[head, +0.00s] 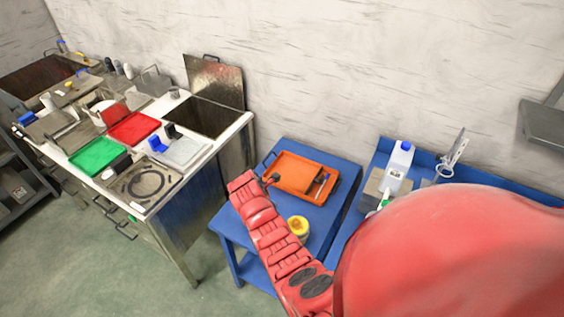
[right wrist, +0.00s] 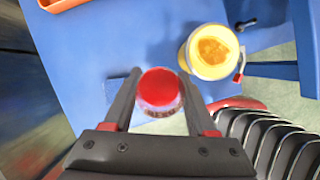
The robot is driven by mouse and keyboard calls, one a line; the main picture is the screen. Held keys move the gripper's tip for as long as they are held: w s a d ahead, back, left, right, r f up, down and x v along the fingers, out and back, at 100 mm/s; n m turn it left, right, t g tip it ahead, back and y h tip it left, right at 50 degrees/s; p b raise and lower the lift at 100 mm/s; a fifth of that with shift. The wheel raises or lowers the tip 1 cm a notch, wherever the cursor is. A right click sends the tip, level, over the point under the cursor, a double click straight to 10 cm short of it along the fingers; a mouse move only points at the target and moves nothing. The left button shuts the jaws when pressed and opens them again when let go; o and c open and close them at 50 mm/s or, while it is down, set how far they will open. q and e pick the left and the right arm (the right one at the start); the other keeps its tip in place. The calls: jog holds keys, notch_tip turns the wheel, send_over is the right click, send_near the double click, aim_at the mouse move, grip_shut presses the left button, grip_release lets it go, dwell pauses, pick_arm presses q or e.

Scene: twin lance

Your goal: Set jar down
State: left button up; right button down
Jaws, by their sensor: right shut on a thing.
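The jar with a red lid (right wrist: 159,88) is between the two dark fingers of my right gripper (right wrist: 157,104) in the right wrist view. The gripper is shut on it. The blue table (right wrist: 90,60) lies beneath the jar, but I cannot tell whether the jar touches it. A red arm reaches over the blue table (head: 322,213) in the head view. The held jar and the right gripper's fingers are hidden there. My left gripper is not in view.
A yellow-lidded jar (right wrist: 209,52) stands near the held jar; it also shows in the head view (head: 299,226). An orange tray (head: 298,174) lies at the table's back. A white jug (head: 399,164) stands to the right. A workbench (head: 215,150) with trays is at left.

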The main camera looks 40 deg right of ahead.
jog(key=shift+f, duration=0.35)
jog(key=f, duration=0.1)
jog(key=f+p, duration=0.1)
jog(key=shift+s+f, duration=0.2)
jog(key=shift+f, duration=0.2)
jog(key=shift+w+f, duration=0.1)
jog(key=shift+f, duration=1.15)
jog(key=shift+f, duration=0.2)
jog(key=shift+f, duration=0.2)
jog(key=shift+f+b, duration=1.1)
jog(key=shift+f, duration=0.35)
